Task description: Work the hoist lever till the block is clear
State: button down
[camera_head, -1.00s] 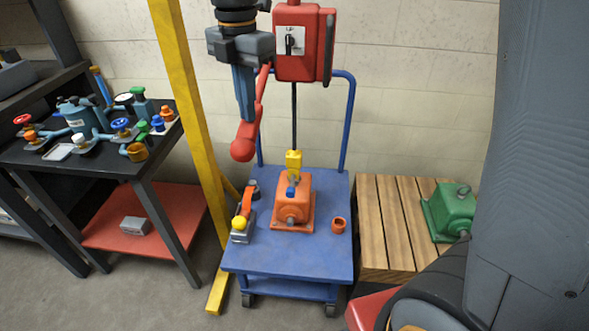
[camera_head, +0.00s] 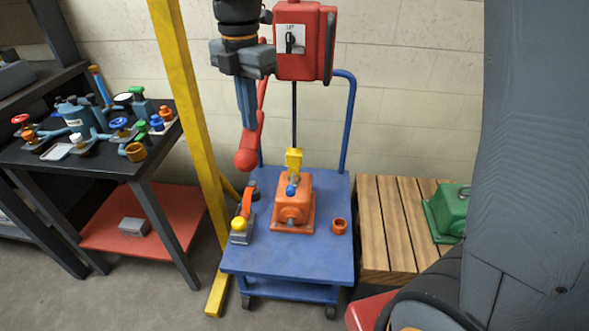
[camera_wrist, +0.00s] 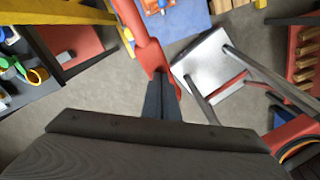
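The red hoist (camera_head: 300,42) hangs above the blue cart, with its red lever (camera_head: 247,158) angled down to the left and ending in a thick grip. My gripper (camera_head: 248,127) points down just beside the lever. In the wrist view its dark fingers (camera_wrist: 161,78) are close together, their tips against or just over the red lever (camera_wrist: 150,52); contact is unclear. I see nothing between them. A dark chain (camera_head: 294,115) runs down to a yellow hook block (camera_head: 293,161), slightly tilted, at the top of the orange motor block (camera_head: 293,202). The orange block appears to rest on the cart.
The blue cart (camera_head: 290,260) also carries an orange-handled clamp with a yellow knob (camera_head: 239,224) and an orange cup (camera_head: 339,226). A yellow post (camera_head: 190,120) stands left of my gripper. A green motor (camera_head: 447,212) sits on a wooden pallet (camera_head: 385,230) at right.

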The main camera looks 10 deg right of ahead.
notch_tip(320, 180, up, 16)
jog(key=p, duration=1.3)
jog(key=shift+r, duration=0.15)
notch_tip(320, 180, down, 2)
jog(key=shift+f, duration=0.2)
dwell(0.4)
jog(key=shift+s+a+f+b, duration=0.1)
jog(key=shift+s+f+b, duration=0.15)
jog(key=shift+f+b, duration=0.75)
jog(key=shift+s+a+f+b, duration=0.1)
jog(key=shift+s+f+b, duration=0.15)
jog(key=shift+f, duration=1.45)
